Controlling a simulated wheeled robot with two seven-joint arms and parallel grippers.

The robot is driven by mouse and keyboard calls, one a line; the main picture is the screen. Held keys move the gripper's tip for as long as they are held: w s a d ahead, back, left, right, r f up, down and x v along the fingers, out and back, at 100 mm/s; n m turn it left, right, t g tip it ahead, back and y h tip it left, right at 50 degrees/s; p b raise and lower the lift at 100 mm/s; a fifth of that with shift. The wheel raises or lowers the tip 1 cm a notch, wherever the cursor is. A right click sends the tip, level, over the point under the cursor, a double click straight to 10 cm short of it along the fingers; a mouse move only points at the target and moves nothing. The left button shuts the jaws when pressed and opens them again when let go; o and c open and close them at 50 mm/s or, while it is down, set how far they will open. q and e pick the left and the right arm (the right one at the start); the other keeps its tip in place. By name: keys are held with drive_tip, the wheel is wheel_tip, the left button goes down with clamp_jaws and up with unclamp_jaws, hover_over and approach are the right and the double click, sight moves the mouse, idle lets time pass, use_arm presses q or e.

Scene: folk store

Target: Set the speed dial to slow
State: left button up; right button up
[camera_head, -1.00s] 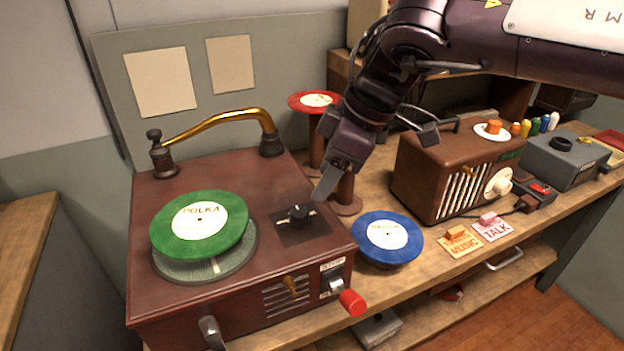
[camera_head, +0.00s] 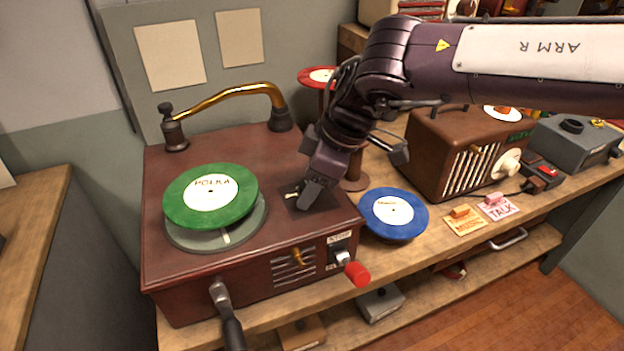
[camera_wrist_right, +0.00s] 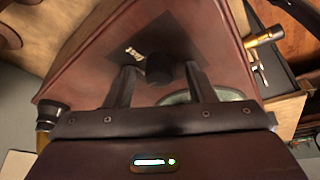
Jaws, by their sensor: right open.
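The speed dial is a black knob (camera_wrist_right: 159,68) on a dark square plate (camera_wrist_right: 178,42) with a small brass mark beside it, on the record player (camera_head: 240,262). In the head view my right gripper (camera_head: 308,194) hides the knob, while part of the plate (camera_head: 325,202) shows. In the right wrist view my right gripper (camera_wrist_right: 162,76) is open, with one finger on each side of the knob. I cannot tell whether the fingers touch it. My left gripper is not in view.
A green record (camera_head: 211,193) lies on the turntable, left of the dial. A brass tonearm (camera_head: 225,92) is behind it. A red-tipped lever (camera_head: 357,273) and a crank (camera_head: 224,308) stick out in front. A blue record (camera_head: 393,214) and a brown radio (camera_head: 455,155) stand to the right.

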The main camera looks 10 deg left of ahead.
drive_tip(key=c, duration=0.7)
drive_tip(key=shift+c, duration=1.4)
drive_tip(key=shift+w+r+n+g+p, duration=0.1)
drive_tip(key=shift+r+n+g+p, duration=0.15)
drive_tip(key=shift+n+p, duration=0.7)
drive_tip(key=n+g+p, duration=0.1)
drive_tip(key=n+p, duration=0.3)
drive_tip(key=p, duration=0.1)
drive_tip(key=n+g+p, duration=0.1)
drive_tip(key=n+p, duration=0.1)
drive_tip(key=p, duration=0.1)
drive_tip(key=shift+w+a+n+g+h, duration=0.15)
drive_tip(key=shift+w+n+g+h, duration=0.1)
drive_tip(key=shift+g+h, duration=0.15)
use_arm(q)
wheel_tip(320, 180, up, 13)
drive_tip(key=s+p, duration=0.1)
drive_tip(key=p, duration=0.2)
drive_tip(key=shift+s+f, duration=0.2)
use_arm(e)
drive_tip(key=shift+w+f+n+g+h, duration=0.1)
drive_tip(key=shift+n+g+h, duration=0.35)
drive_tip(key=shift+n, duration=1.35)
drive_tip(key=o, duration=1)
drive_tip(key=shift+f, duration=0.1)
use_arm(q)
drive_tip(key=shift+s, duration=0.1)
